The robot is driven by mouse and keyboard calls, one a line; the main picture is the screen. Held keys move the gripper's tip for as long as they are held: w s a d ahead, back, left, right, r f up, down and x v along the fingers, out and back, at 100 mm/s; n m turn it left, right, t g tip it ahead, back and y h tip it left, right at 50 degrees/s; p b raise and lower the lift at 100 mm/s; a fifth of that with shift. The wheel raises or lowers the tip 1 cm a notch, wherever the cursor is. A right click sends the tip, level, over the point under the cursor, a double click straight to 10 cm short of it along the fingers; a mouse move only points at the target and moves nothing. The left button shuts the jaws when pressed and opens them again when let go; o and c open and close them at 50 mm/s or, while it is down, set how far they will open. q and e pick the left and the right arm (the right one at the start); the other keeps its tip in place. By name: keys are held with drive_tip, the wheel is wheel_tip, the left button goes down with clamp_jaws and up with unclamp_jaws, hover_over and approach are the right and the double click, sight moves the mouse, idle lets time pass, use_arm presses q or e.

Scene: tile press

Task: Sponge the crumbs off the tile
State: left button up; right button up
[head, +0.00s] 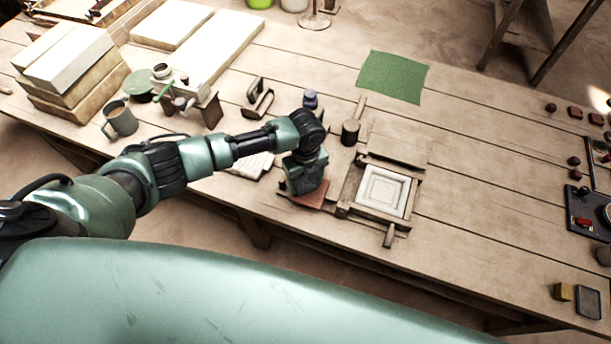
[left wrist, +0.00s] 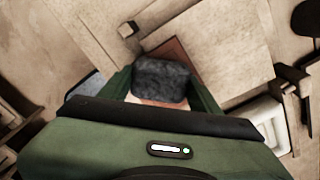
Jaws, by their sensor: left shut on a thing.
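A white square tile (head: 383,191) with a raised frame pattern lies in the wooden press (head: 345,199). Part of it shows at the right of the left wrist view (left wrist: 268,118). I cannot make out crumbs on it. My left gripper (head: 305,190) is left of the press, low over a reddish-brown board (head: 317,199). It is shut on a dark grey, rough, sponge-like block (left wrist: 162,80) with a paler orange-tan part below. The board also shows beyond the block in the left wrist view (left wrist: 180,53). My right gripper is not in view.
A dark cylinder (head: 350,132) and purple-capped bottle (head: 310,99) stand behind the press. A green cloth (head: 392,77) lies farther back. A mug (head: 120,119) and stacked blocks (head: 68,62) are left. A yellow block (head: 563,292) sits front right.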

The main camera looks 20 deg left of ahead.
use_arm(q)
drive_tip(key=shift+w+d, duration=0.1)
drive_tip(key=shift+d, duration=0.55)
drive_tip(key=shift+w+d, duration=0.15)
drive_tip(key=shift+d, duration=0.5)
drive_tip(key=shift+w+f+b, duration=0.15)
drive_tip(key=shift+w+b, duration=0.25)
drive_tip(key=shift+b, duration=0.05)
drive_tip(key=shift+w+a+b, duration=0.1)
drive_tip(key=shift+w+b, duration=0.4)
drive_tip(key=shift+w, duration=0.4)
drive_tip(key=shift+s+a+p, duration=0.65)
drive_tip(key=shift+s+p, duration=0.1)
drive_tip(key=shift+p, duration=0.25)
drive_tip(key=shift+s+a, duration=0.1)
drive_tip(key=shift+s, duration=0.05)
wheel_tip(320, 180, up, 8)
drive_tip(key=p, duration=0.7)
drive_tip(key=shift+p, duration=0.3)
